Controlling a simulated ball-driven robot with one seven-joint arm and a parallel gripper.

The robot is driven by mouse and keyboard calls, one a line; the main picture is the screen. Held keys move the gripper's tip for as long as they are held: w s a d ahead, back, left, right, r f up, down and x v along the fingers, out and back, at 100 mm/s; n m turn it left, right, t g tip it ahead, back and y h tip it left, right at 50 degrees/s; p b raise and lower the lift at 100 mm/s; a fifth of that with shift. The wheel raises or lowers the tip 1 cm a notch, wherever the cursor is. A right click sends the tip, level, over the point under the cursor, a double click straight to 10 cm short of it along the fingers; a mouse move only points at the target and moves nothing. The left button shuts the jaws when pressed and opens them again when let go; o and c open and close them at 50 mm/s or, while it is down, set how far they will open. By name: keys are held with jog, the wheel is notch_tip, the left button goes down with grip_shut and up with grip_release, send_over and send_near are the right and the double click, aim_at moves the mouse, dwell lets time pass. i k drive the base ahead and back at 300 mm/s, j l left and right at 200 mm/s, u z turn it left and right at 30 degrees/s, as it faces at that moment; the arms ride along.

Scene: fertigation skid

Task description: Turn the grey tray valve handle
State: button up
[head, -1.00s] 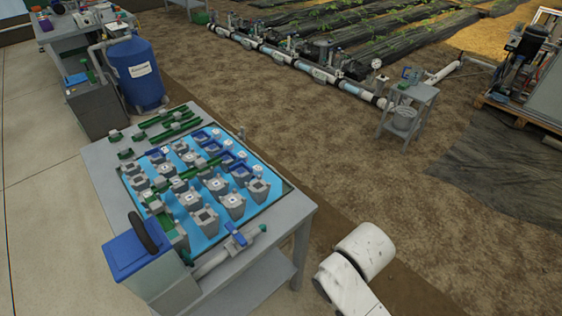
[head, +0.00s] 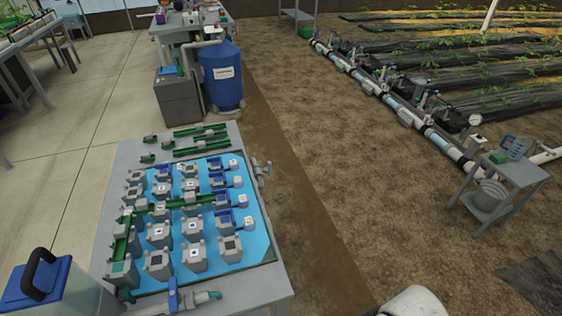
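A small grey valve (head: 262,168) sits on the right side of the table with the blue tray (head: 262,262). Its handle is too small to make out clearly. Another valve with a blue handle (head: 173,294) stands upright on a grey pipe at the table's near edge. My gripper is not in view. Only a white rounded part of my arm shows at the bottom right, apart from the table.
The tray holds several grey fittings and green pipes. A blue-lidded container (head: 40,285) stands at the near left, and a blue tank (head: 222,75) stands behind the table. Bare soil (head: 325,180) to the right of the table is clear.

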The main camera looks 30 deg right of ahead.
aim_at(269, 170)
jog(key=l+u, duration=0.1)
jog(key=l, duration=0.45)
jog(key=l+u, duration=0.1)
jog(key=l, duration=0.4)
jog(key=k+l+u, duration=0.1)
jog(key=l, duration=0.45)
jog(key=k+l+u, duration=0.1)
jog(key=l, duration=0.4)
jog(key=k+l+u, duration=0.1)
jog(key=l, duration=0.45)
jog(key=i+l, duration=0.25)
jog(key=l, duration=0.2)
jog(key=i+l+z, duration=0.15)
jog(key=i, duration=0.15)
jog(key=i+z, duration=0.1)
jog(key=i, duration=0.25)
